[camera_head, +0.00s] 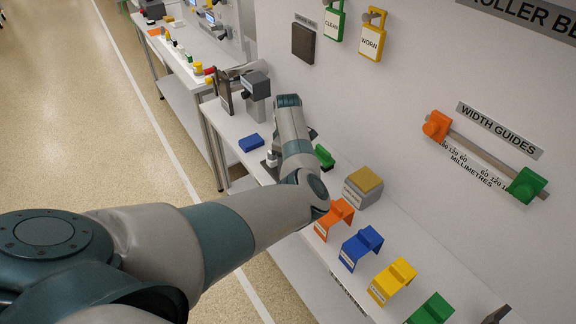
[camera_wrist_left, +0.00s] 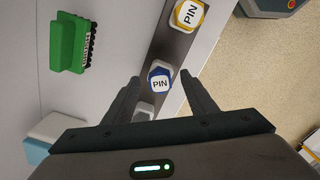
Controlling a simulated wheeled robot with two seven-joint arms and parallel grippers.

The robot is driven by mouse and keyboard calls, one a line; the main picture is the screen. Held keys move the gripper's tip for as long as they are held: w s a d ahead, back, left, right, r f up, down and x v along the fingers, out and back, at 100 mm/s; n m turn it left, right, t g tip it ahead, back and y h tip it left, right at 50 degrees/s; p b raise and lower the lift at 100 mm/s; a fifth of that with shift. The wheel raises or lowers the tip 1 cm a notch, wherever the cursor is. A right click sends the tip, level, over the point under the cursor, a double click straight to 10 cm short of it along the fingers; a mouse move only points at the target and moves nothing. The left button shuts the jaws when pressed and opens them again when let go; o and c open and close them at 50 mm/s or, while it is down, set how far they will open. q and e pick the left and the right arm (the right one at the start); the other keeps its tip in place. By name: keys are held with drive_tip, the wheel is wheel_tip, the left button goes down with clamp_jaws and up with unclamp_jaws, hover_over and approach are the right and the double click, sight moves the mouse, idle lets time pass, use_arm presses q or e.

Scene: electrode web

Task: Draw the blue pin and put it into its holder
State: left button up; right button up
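The blue pin (camera_wrist_left: 160,86) has a white top marked PIN and a blue rim, and stands on a dark strip in the left wrist view. My left gripper (camera_wrist_left: 160,77) is open, with one finger on each side of the blue pin; I cannot tell whether they touch it. In the head view my left arm reaches over the bench and hides most of the gripper. A blue block (camera_head: 251,143) and a blue stand (camera_head: 361,247) are on the bench; I cannot tell which is the pin's holder. My right gripper is not in view.
A yellow-rimmed pin (camera_wrist_left: 187,15) stands on the same strip, and another pale pin (camera_wrist_left: 143,110) is partly hidden. A green brush-like block (camera_wrist_left: 73,43) lies nearby. Orange (camera_head: 334,219), yellow (camera_head: 392,281) and green (camera_head: 431,309) stands line the bench. A wall rises behind.

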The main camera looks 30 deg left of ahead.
use_arm(q)
drive_tip(key=shift+r, duration=0.15)
wheel_tip(320, 180, up, 17)
drive_tip(key=b, duration=0.5)
idle(1.5)
